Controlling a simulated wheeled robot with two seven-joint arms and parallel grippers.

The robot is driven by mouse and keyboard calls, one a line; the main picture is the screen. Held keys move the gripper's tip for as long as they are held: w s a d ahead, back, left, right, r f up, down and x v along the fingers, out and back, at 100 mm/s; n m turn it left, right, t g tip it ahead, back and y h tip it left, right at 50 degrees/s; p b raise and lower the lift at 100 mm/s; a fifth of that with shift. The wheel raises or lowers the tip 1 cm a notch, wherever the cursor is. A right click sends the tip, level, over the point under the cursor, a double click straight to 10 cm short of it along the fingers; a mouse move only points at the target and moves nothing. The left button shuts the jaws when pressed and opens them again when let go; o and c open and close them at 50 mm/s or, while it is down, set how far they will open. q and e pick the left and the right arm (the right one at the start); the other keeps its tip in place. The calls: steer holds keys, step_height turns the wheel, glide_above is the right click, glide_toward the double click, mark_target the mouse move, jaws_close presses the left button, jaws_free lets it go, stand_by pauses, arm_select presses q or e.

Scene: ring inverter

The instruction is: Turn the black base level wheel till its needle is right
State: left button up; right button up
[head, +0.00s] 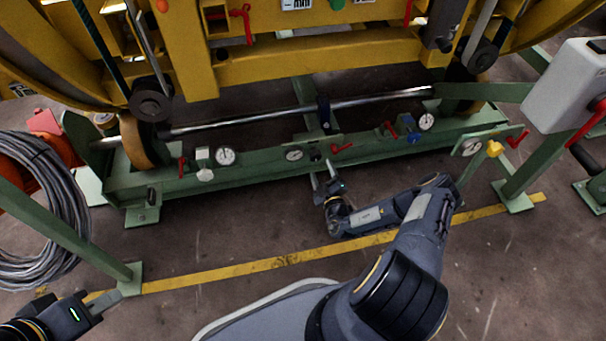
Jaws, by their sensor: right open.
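A small black wheel (315,155) sits on the front of the green base, in the middle. A round white gauge (294,155) is just left of it; its needle is too small to read. My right gripper (322,172) is open, its fingers pointing up the picture at the black wheel from just in front of it. I cannot tell whether the fingers touch the wheel. My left gripper (98,303) is low at the left edge, far from the wheel; its jaw gap is unclear.
Other gauges (225,156) and red levers (390,129) line the green base (240,178). A yellow ring frame (330,66) stands above it. A green post (75,225) with coiled grey cable (40,215) is at left. A grey box (568,85) is at right. The floor in front is clear.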

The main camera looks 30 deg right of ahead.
mark_target(316, 158)
steer(key=shift+m, duration=0.5)
steer(key=w+b, duration=0.1)
steer(key=w, duration=0.1)
steer(key=w+d+f+b, duration=0.1)
steer(key=w, duration=0.1)
steer(key=w+f+b, duration=0.1)
steer(key=w, duration=0.1)
steer(key=shift+d, duration=0.2)
steer(key=shift+w+d+r, duration=0.1)
steer(key=shift+w+d, duration=0.05)
steer(key=shift+w, duration=0.4)
steer(key=shift+c, duration=0.2)
steer(key=c, duration=0.9)
